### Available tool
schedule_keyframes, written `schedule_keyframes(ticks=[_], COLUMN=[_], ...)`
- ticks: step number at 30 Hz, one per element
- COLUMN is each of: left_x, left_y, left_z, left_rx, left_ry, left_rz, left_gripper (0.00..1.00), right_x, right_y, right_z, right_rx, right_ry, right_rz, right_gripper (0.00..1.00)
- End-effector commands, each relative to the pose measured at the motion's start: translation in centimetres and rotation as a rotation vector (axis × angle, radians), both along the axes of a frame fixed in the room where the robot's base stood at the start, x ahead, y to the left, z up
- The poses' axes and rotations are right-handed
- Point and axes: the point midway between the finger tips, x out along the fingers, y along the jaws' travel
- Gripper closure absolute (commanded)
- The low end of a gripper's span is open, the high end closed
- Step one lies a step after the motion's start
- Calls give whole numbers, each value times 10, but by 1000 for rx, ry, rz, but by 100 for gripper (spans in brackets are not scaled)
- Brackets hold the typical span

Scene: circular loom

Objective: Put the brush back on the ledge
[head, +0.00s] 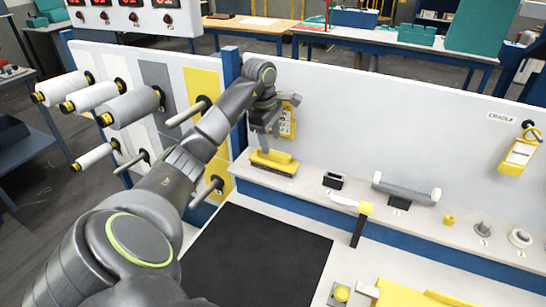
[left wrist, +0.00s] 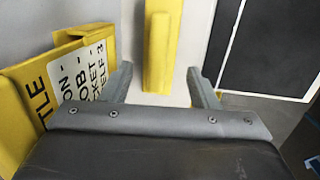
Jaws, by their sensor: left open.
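The brush (head: 273,162), a yellow block with a raised yellow grip and a darker band, rests on the pale ledge (head: 310,182) near its left end, close to the white wall panel. My left gripper (head: 264,135) is open just above it, pointing down. In the left wrist view the brush's yellow bar (left wrist: 160,45) lies between the open fingertips (left wrist: 160,84), with gaps on both sides. My right gripper does not show.
A yellow labelled holder (left wrist: 20,105) is close beside the left finger; it hangs on the panel (head: 287,120). Along the ledge stand a black block (head: 333,181), a grey bar with white ends (head: 403,188) and small parts. A dark mat (head: 265,255) lies in front.

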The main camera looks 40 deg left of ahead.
Motion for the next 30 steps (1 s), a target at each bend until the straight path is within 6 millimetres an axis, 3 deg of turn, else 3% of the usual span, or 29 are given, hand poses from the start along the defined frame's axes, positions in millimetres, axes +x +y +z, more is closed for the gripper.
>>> schedule_keyframes(ticks=[3, 4, 9, 30], left_x=[-3, -4, -6, -6], left_y=[3, 2, 3, 3], left_z=[29, 35, 46, 49], left_rx=[3, 1, 0, 0], left_ry=[-4, -1, 1, 1], left_rz=[2, 1, 1, 0], left_gripper=[46, 46, 46, 46], right_x=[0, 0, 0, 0], right_y=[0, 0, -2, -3], right_z=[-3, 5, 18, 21], right_rx=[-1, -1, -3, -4], right_ry=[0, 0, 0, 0], right_rz=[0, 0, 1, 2], right_gripper=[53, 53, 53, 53])
